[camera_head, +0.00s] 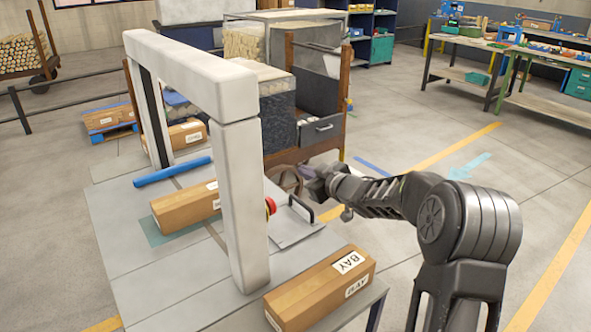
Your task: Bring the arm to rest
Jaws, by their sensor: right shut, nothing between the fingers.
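My right arm (440,215) comes in from the lower right and reaches left with its elbow bent. My right gripper (318,183) is at its far end, beyond the right edge of the grey table. It is small and dark here; it is shut and holds nothing. It is apart from the cartons on the table. My left arm and gripper are not in view.
A white arch (243,190) stands on the grey table (175,290). A carton labelled BAY (322,288) lies at the near right corner. A hinged plate with a black handle (301,209) is close below the gripper.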

